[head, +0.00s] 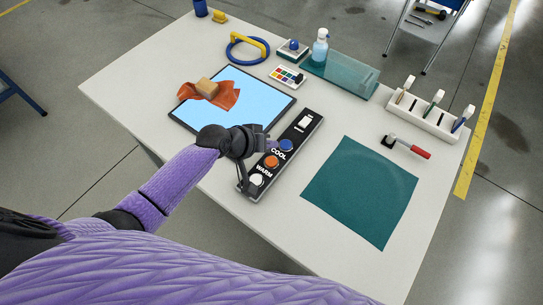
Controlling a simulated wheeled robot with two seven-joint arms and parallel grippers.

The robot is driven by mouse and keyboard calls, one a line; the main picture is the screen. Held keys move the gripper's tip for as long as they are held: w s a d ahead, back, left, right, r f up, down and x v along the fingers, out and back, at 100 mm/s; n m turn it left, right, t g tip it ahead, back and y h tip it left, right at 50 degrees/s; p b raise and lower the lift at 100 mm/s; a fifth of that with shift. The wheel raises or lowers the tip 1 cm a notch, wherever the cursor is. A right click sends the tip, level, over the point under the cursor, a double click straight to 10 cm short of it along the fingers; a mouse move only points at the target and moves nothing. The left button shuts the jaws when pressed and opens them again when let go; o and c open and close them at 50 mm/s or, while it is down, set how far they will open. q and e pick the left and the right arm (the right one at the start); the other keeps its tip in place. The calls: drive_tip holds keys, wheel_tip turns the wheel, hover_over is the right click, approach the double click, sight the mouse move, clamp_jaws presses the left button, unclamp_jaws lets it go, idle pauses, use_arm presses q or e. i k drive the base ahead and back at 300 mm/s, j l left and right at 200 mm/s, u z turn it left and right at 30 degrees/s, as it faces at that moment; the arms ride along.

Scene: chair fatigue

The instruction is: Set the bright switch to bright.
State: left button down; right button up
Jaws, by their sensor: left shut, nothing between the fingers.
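A black control panel (264,187) lies on the white table. A white switch (306,121) sits at its far end with a small label beside it, too small to read. Below it are a blue button (286,145) by the word COOL, an orange button (271,161) by the word WARM, and a white knob (257,179) at the near end. I cannot tell which way the switch is set. My left gripper (271,144) is shut and empty over the panel's left edge, close to the blue button and short of the white switch. My right gripper is out of view.
A light-blue tablet (258,84) with an orange cloth (222,97) and a tan block (207,88) lies left of the panel. A green mat (360,190) lies right. A red-handled tool (407,146) and a white rack (430,117) are farther right.

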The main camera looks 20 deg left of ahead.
sight(304, 123)
drive_tip(key=i+j+z, duration=0.1)
drive_tip(key=j+z, duration=1.25)
drive_tip(key=k+j+z, duration=0.15)
drive_tip(key=j+z, duration=0.3)
